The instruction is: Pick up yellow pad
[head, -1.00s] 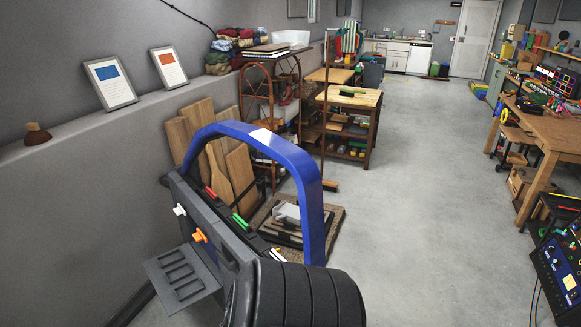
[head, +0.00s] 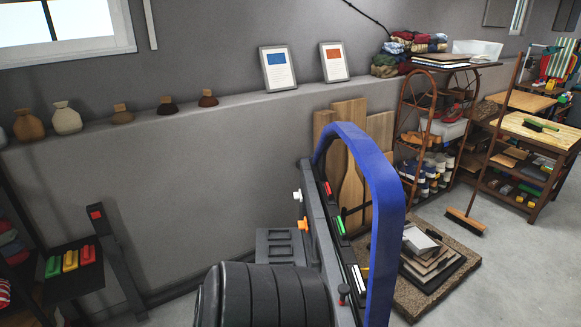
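A small yellow pad (head: 70,260) lies on a dark stand (head: 72,284) at the lower left of the head view. It sits between a green pad (head: 53,266) on its left and a red pad (head: 88,254) on its right. Neither of my grippers is in view, so I cannot see whether they are open or shut.
A blue arched frame (head: 388,200) stands upright near the middle, on a dark panel with a white knob (head: 297,194) and an orange knob (head: 302,224). A ribbed black rounded object (head: 265,297) fills the bottom centre. Grey floor shows between it and the stand.

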